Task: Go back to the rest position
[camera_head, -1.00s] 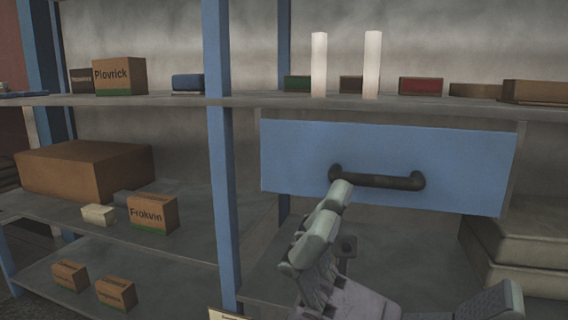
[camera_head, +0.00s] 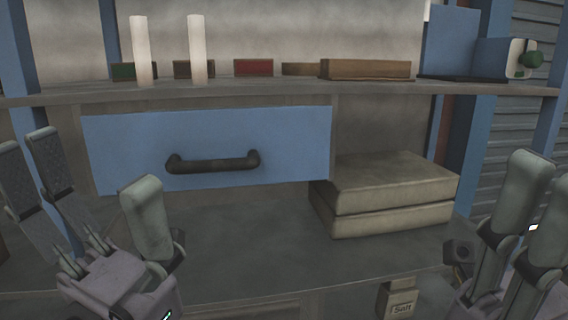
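My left gripper (camera_head: 92,190) is at the lower left, in front of the blue drawer (camera_head: 290,145). Two of its grey fingers stand on the left and one on the right, with a wide empty gap between them. It is open and appears apart from the dark drawer handle (camera_head: 213,163). My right gripper (camera_head: 520,200) is at the lower right edge. Its fingers point up and I see nothing held in them. Part of it is cut off by the frame, so its opening cannot be judged.
The shelf (camera_head: 270,92) above the drawer bears two white cylinders (camera_head: 142,50) and several small boxes. Stacked pale packages (camera_head: 390,190) lie right of the drawer. A box labelled Salt (camera_head: 397,300) is at the bottom. The surface below the drawer is bare.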

